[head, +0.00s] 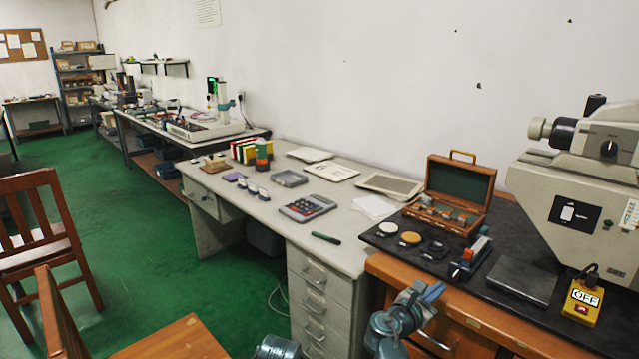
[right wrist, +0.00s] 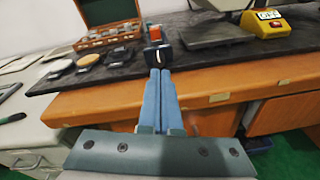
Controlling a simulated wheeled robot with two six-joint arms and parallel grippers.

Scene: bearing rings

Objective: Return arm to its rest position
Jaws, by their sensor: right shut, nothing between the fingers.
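My right gripper (head: 434,292) is low in the head view, in front of the wooden bench, its blue fingers together and empty. In the right wrist view the blue fingers (right wrist: 160,75) lie side by side, pointing at the bench's front edge. My left gripper is not in the head view.
The open wooden case (head: 459,182) holds several small pieces. A white disc (head: 388,228), a yellow disc (head: 411,238) and dark rings (head: 434,249) lie beside it. A dark plate (head: 522,280), a yellow OFF box (head: 582,301) and a large grey machine (head: 575,180) stand right. Grey desk (head: 355,250) adjoins left.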

